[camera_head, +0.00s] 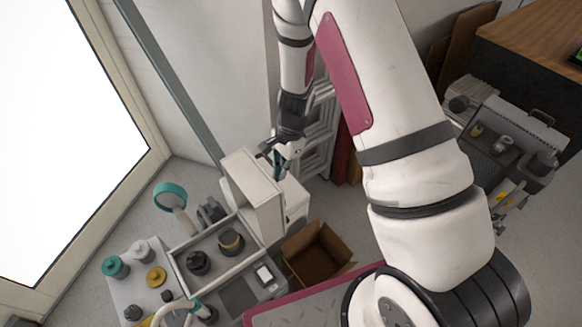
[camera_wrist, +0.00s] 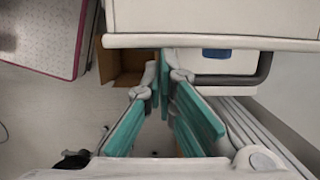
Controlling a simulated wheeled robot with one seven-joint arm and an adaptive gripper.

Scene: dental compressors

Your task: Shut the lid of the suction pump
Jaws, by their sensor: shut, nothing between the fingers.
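The suction pump (camera_head: 180,268) looks to be the grey unit at the lower left in the head view, with an open tray holding a black and a yellow-ringed part. Its pale lid (camera_head: 258,192) stands raised, roughly upright, at the tray's far right side. My gripper (camera_head: 279,172) is beside the lid's far upper side; I cannot tell whether it touches. In the wrist view, the lid (camera_wrist: 210,22) spans the top, just beyond the teal fingers of my gripper (camera_wrist: 166,62). The fingers are together and hold nothing. My arm hides part of the scene.
An open cardboard box (camera_head: 316,250) stands on the floor right of the pump. A white cabinet (camera_head: 294,202) is behind the lid, and a teal-rimmed round part (camera_head: 171,195) rises to the left. Another grey unit (camera_head: 500,140) stands at the far right. White frames lean near the wall.

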